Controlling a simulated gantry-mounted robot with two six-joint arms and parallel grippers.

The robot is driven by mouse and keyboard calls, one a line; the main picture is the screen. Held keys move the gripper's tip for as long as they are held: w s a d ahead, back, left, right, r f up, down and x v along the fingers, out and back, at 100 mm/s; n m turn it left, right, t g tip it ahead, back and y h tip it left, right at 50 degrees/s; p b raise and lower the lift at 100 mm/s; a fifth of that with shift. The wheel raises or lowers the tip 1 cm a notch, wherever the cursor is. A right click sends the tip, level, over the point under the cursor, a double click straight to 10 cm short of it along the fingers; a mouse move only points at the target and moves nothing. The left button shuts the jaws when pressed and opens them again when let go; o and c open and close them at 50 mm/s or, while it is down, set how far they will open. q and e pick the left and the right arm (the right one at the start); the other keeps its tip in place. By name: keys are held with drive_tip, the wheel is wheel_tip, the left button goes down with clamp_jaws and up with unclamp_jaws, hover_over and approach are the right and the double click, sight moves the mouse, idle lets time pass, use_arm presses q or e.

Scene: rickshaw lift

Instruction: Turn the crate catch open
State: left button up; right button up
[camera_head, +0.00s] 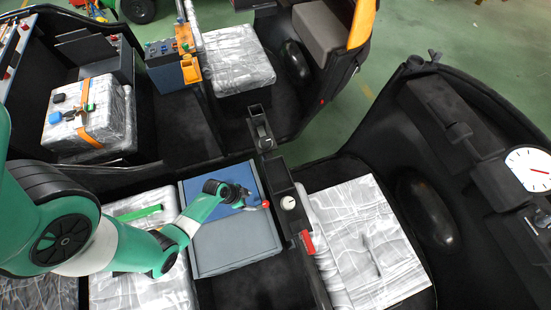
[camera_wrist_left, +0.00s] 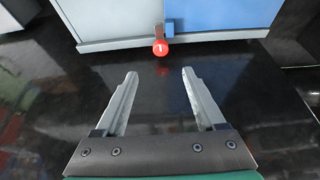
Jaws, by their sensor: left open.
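The crate (camera_head: 235,245) is a grey and blue box between the wrapped seats. It also shows at the top of the left wrist view (camera_wrist_left: 110,22). The crate catch (camera_wrist_left: 160,47) has a round red knob with a white mark, on a small blue-grey stem at the crate's edge. In the head view the red knob (camera_head: 265,204) is at the crate's right side. My left gripper (camera_wrist_left: 159,73) is open and empty, its two fingers pointing at the knob, which lies just beyond and between the tips, apparently untouched. In the head view my left gripper (camera_head: 246,197) reaches over the crate, small and partly hard to make out.
A dark console with a white dial (camera_head: 288,203) and a red lever (camera_head: 308,242) stands right of the crate. Wrapped seats (camera_head: 365,240) flank it. A blue-grey toolbox (camera_head: 172,75) stands behind. Dark floor in the wrist view is clear around the fingers.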

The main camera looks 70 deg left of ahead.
sight(265, 204)
use_arm(q)
drive_tip(key=b+x, duration=0.8)
drive_tip(key=x, duration=0.4)
drive_tip(key=shift+w+f, duration=0.1)
drive_tip(key=shift+f, duration=0.25)
drive_tip(key=shift+w+f, duration=0.2)
drive_tip(key=shift+f, duration=0.05)
use_arm(e)
wheel_tip(265, 204, down, 9)
drive_tip(key=shift+w+f, duration=0.2)
drive_tip(key=shift+w, duration=0.15)
use_arm(q)
clamp_jaws()
